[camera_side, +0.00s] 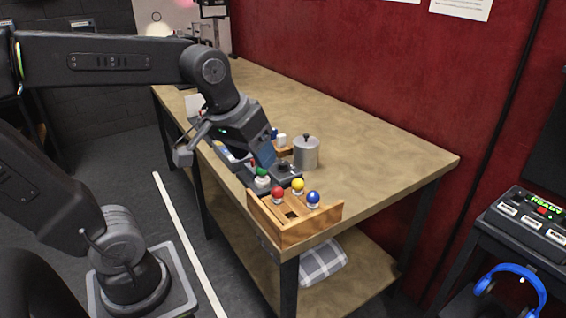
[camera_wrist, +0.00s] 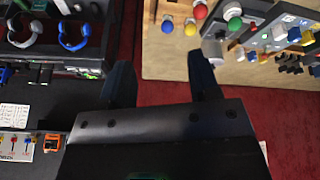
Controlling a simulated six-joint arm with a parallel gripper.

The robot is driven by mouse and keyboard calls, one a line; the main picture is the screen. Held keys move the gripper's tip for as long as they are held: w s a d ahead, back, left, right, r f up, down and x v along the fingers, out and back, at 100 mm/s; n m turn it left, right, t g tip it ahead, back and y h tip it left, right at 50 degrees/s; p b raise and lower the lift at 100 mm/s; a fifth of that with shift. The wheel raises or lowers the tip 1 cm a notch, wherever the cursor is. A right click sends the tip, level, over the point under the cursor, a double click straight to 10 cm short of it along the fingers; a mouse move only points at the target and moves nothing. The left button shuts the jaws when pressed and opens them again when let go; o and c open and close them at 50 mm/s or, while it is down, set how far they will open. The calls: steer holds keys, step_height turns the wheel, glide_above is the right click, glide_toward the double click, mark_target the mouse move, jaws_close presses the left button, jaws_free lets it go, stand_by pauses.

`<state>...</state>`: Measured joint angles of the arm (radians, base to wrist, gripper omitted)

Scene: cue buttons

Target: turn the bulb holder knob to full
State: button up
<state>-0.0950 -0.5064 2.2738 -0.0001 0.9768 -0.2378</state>
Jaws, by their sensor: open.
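A dark unit with a green bulb (camera_side: 262,173) and a small black knob-like part (camera_side: 284,166) sits near the table's front end in the side view. I cannot tell for certain which part is the bulb holder knob. The green bulb also shows at the top of the wrist view (camera_wrist: 232,12). My gripper (camera_wrist: 163,75) is open, with two dark fingers spread apart and nothing between them. In the side view it hangs close over the unit and hides part of it. Whether it touches anything is unclear.
A wooden rack holds red (camera_side: 278,193), yellow (camera_side: 298,185) and blue (camera_side: 313,198) bulbs at the table's corner. A lidded metal pot (camera_side: 306,153) stands behind the unit. The table's right side (camera_side: 390,160) is clear. Blue headphones (camera_side: 510,283) hang at the right.

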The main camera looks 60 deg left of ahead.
steer(key=w+a+r+n+g, duration=0.1)
steer(key=w+a+n, duration=0.3)
steer(key=w, duration=0.3)
steer(key=n+g, duration=0.4)
steer(key=n, duration=0.8)
glide_above(283, 163)
step_height(283, 163, down, 8)
steer(key=f, duration=0.1)
step_height(283, 163, down, 12)
steer(key=shift+d+f, duration=0.1)
steer(key=shift+f, duration=0.05)
steer(key=shift+c, duration=0.4)
steer(key=c, duration=0.9)
steer(key=shift+o, duration=0.2)
